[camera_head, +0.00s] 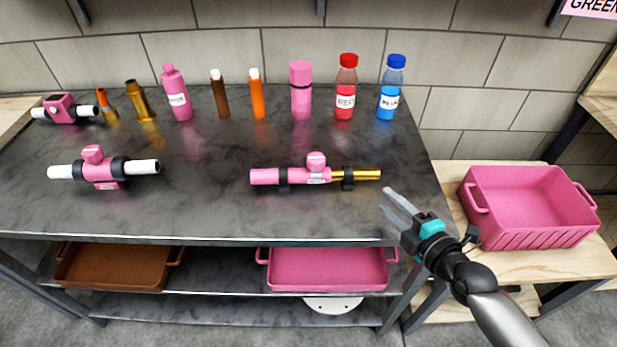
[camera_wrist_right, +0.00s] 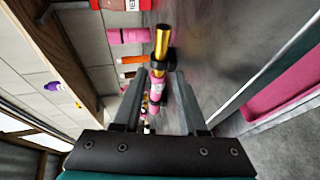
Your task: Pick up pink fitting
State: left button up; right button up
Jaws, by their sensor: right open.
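A pink fitting (camera_head: 265,176) with a round pink knob, black rings and a gold pipe (camera_head: 358,174) at its right end lies on the dark table (camera_head: 210,210). Another pink fitting (camera_head: 103,171) with white ends lies at the left of the table. A third, smaller pink fitting (camera_head: 60,108) with white ends is at the back left. My right gripper (camera_head: 393,204) is open and empty, just right of the gold pipe's end and apart from it. In the right wrist view the gold pipe (camera_wrist_right: 162,42) and its fitting appear between and beyond the fingers (camera_wrist_right: 158,92). My left gripper is not in view.
Along the table's back stand pink bottles (camera_head: 177,95), brown and orange tubes (camera_head: 257,95), a red bottle (camera_head: 345,88) and a blue bottle (camera_head: 391,90). A pink crate (camera_head: 530,240) stands on a wooden surface at right. Brown (camera_head: 115,284) and pink trays (camera_head: 327,284) sit on the shelf below.

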aim_at(361, 177)
jog(key=b+x, duration=0.2)
jog(key=x, duration=0.8)
jog(key=shift+d+f, duration=0.1)
jog(key=shift+w+a+f, duration=0.15)
jog(key=shift+w+a, duration=0.1)
jog(key=shift+w, duration=0.25)
grip_shut()
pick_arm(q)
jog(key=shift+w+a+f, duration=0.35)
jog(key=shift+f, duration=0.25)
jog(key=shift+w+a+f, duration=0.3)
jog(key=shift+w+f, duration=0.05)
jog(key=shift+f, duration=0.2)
